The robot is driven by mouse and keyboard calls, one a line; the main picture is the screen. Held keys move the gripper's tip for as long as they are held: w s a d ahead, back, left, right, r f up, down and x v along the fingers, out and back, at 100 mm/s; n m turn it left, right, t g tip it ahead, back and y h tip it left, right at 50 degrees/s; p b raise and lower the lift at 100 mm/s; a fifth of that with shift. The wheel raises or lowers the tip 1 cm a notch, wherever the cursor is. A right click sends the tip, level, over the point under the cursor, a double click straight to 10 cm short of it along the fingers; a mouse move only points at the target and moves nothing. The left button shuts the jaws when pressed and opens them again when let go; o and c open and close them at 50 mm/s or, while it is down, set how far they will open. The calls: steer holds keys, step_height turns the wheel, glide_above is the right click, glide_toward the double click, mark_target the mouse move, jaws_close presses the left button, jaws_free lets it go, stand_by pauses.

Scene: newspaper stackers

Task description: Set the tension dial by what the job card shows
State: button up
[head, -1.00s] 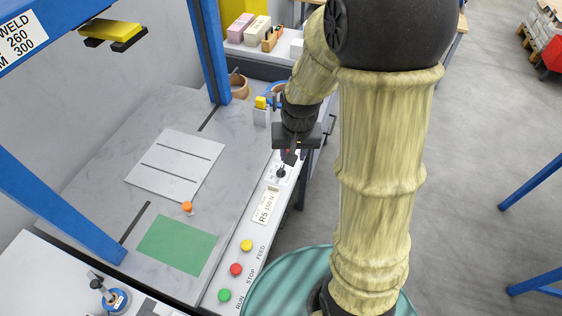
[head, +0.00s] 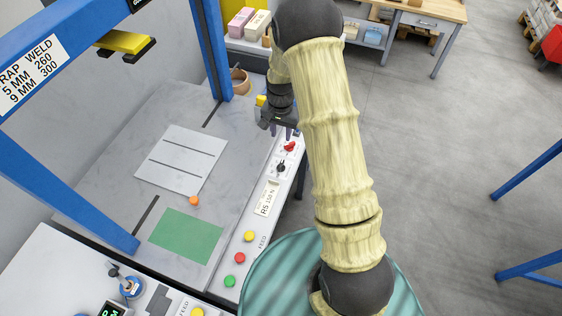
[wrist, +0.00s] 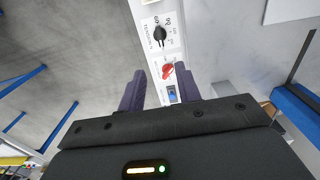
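The tension dial is a black knob (head: 281,167) on the white control strip. In the wrist view the dial (wrist: 159,34) sits ahead of my fingertips, beside the word TENSION and small numbers; its exact setting is too small to read. A card (head: 267,198) on the strip nearer me reads "R5 150 N". My gripper (head: 283,132) is above the strip's far end, past the dial. In the wrist view my gripper (wrist: 159,70) has two purple fingers apart with nothing held, and the dial is free of them.
A red knob (wrist: 167,71) and a blue switch (wrist: 172,94) lie along the strip between the fingers in the picture. Yellow, red (head: 240,258) and green buttons sit at the near end. A blue frame (head: 211,50) stands over the grey table.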

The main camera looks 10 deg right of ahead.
mark_target(281, 164)
step_height(281, 164, down, 17)
steer(key=p, duration=0.5)
steer(key=shift+f, duration=0.15)
steer(key=shift+c, duration=0.4)
jaws_close()
